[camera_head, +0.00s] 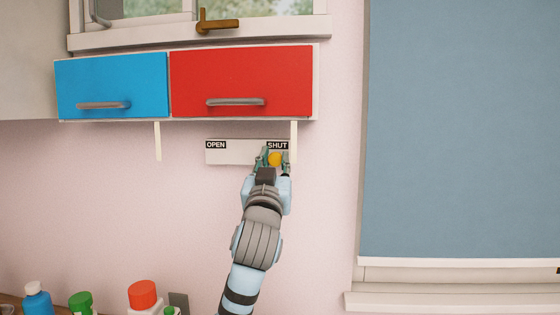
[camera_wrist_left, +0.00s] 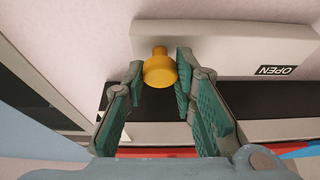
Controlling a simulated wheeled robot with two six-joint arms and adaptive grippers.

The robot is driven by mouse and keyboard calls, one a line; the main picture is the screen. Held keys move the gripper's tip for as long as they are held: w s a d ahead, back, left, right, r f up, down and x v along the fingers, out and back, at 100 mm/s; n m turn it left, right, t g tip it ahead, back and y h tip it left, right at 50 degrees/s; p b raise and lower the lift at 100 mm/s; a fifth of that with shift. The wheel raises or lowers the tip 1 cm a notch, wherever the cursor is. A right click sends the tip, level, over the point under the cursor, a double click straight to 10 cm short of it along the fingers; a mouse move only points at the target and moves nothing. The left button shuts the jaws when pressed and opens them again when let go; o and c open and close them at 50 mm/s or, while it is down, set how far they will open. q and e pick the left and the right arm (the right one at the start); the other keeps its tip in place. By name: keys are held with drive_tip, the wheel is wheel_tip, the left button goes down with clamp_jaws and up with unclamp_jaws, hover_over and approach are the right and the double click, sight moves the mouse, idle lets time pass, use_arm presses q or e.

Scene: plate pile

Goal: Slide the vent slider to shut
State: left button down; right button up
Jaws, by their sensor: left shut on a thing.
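The vent slider is a pale horizontal plate (camera_head: 232,153) on the pink wall, labelled OPEN at its left end and SHUT at its right end. Its yellow round knob (camera_head: 275,159) stands at the right end, just below the SHUT label. My left gripper (camera_head: 274,160) reaches up to the plate and is shut on the knob. In the left wrist view, which is turned over, the knob (camera_wrist_left: 159,69) sits between the green-padded fingers (camera_wrist_left: 159,70), and the plate (camera_wrist_left: 215,36) shows OPEN at the right. The SHUT label is hidden there. My right gripper is not in view.
A cabinet with a blue drawer (camera_head: 112,85) and a red drawer (camera_head: 240,80) hangs just above the plate. A blue blind (camera_head: 460,130) covers the window at right. Several bottles, one with a red cap (camera_head: 142,293), stand at bottom left. The wall left of the arm is clear.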

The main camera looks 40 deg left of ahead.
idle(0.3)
use_arm(q)
drive_tip(key=c, duration=1.5)
unclamp_jaws()
drive_tip(key=shift+o, duration=0.9)
drive_tip(key=shift+w+d, duration=0.1)
drive_tip(key=shift+d, duration=0.1)
drive_tip(key=v, duration=0.7)
drive_tip(key=shift+s, duration=0.25)
drive_tip(key=shift+f, duration=0.1)
